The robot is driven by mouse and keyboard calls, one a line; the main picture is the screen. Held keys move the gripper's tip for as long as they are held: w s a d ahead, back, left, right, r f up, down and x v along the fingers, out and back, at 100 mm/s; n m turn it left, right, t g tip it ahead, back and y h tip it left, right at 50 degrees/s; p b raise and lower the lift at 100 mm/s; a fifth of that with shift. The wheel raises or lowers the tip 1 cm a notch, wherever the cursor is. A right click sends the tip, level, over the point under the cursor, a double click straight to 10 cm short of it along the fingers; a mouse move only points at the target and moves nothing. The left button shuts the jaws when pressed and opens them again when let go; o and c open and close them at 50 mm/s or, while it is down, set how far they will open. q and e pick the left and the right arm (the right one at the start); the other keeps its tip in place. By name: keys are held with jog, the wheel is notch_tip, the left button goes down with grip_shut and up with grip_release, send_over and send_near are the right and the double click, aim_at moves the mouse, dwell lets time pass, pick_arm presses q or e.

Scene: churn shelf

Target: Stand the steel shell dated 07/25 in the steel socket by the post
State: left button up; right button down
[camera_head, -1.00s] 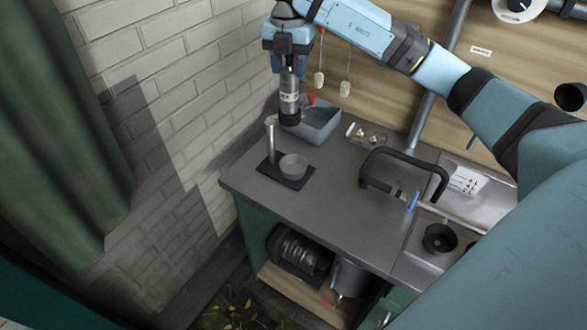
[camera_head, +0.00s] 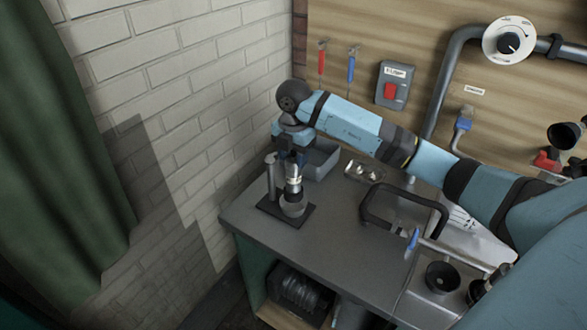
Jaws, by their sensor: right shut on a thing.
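The steel shell (camera_head: 293,181) is a slim grey cylinder with a pale label band and a dark lower part. Its date is too small to read. My right gripper (camera_head: 291,158) is shut on its upper end and holds it about upright. The shell's lower end meets the round steel socket (camera_head: 293,210) in the picture; I cannot tell whether it is seated inside or just above. The socket sits on a dark base plate (camera_head: 272,211), with the steel post (camera_head: 270,178) just left of the shell. My left gripper is out of view.
A grey open bin (camera_head: 322,160) stands behind the socket, near the brick wall (camera_head: 180,110). A small tray (camera_head: 364,171) and a black arched handle (camera_head: 405,196) are to the right. The counter (camera_head: 325,225) is clear between the base plate and the handle.

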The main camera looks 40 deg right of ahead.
aim_at(293, 169)
notch_tip(293, 169, down, 4)
jog(key=shift+f, duration=0.35)
jog(key=shift+f, duration=0.1)
jog(key=c, duration=0.6)
grip_release()
jog(key=shift+o, duration=0.2)
jog(key=shift+r+p, duration=0.2)
jog(key=shift+p, duration=0.1)
notch_tip(293, 169, up, 12)
jog(key=shift+f+b, duration=0.1)
jog(key=shift+b, duration=0.8)
